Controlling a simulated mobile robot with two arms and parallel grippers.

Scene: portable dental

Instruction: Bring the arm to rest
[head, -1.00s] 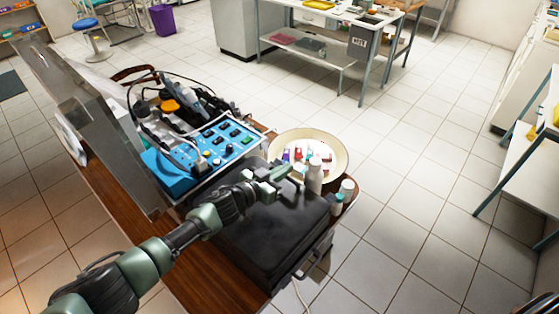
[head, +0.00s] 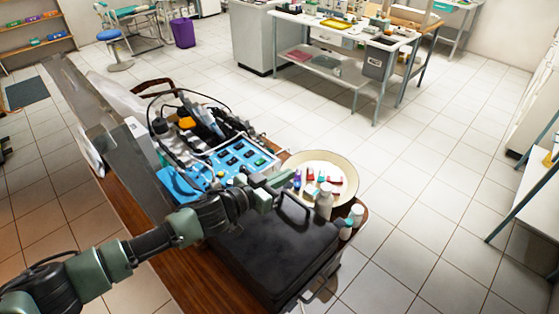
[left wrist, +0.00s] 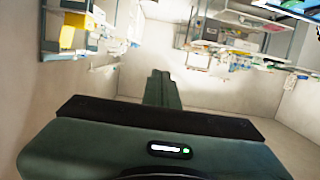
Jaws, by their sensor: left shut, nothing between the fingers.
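My left arm (head: 150,243) comes in from the lower left of the head view and stretches over the black case (head: 270,255). My left gripper (head: 284,180) is shut and empty. In the picture it lies between the blue control unit (head: 240,160) and the round cream tray (head: 345,175), left of a white bottle (head: 324,200). I cannot tell its exact height above them. In the left wrist view the closed fingers (left wrist: 162,85) point away, with nothing between them. My right gripper is not in view.
The case and control unit stand on a wooden-topped table (head: 165,255). A grey upright panel (head: 110,140) is at its left. Small bottles (head: 350,222) stand near the right edge. Tiled floor is clear to the right, up to a steel worktable (head: 345,35).

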